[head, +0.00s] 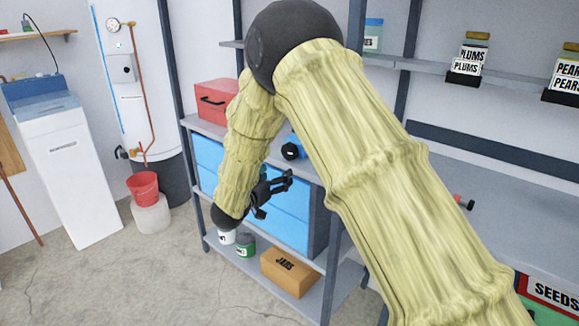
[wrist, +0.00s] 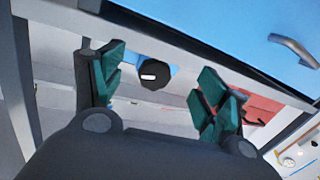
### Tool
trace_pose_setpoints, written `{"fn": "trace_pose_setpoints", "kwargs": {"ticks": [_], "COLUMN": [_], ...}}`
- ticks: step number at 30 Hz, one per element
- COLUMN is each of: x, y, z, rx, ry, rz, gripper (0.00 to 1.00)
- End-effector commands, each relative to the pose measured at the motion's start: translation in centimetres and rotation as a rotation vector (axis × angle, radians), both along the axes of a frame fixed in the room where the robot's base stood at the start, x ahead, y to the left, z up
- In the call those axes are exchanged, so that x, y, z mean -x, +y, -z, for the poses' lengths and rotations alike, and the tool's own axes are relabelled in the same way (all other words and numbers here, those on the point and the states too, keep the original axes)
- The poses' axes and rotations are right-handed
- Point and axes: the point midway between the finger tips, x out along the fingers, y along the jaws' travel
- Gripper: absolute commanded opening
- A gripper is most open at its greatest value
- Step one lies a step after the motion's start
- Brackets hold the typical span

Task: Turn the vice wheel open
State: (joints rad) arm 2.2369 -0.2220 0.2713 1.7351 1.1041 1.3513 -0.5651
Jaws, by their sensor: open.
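A small blue vice (head: 293,149) with a dark round wheel sits on the shelf top, partly hidden behind my upper arm. In the wrist view a dark round knob with a white mark, apparently the vice wheel (wrist: 153,75), shows between my fingers, with a little blue behind it. My gripper (head: 279,186) is in front of the blue drawers, below the vice in the head view. In the wrist view my gripper (wrist: 160,92) is open, its green-padded fingers apart and nothing between the pads. The wheel looks to be beyond the fingertips, not touched.
The blue drawers (head: 281,213) stand under the shelf top, close to my gripper. A red toolbox (head: 215,101) is left of the vice. A shelf post (head: 334,240) stands right of the drawers. A cardboard box (head: 290,271) and tins (head: 244,246) are below.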

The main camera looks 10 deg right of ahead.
Motion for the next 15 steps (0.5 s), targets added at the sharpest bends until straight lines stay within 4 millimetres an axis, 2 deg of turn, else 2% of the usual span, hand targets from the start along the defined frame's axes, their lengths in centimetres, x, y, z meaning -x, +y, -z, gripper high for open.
{"fn": "trace_pose_setpoints", "kwargs": {"ticks": [3, 6, 11, 15], "x": [-0.6, -0.8, -1.3, -2.5], "y": [1.2, 1.5, 1.0, -0.3], "z": [-2.4, -3.6, -4.0, -4.1], "rx": [0.002, 0.002, 0.001, 0.001], "ry": [-0.057, -0.075, -0.079, -0.08], "rz": [0.056, 0.082, 0.092, 0.092], "gripper": [0.74, 0.74, 0.74, 0.74]}}
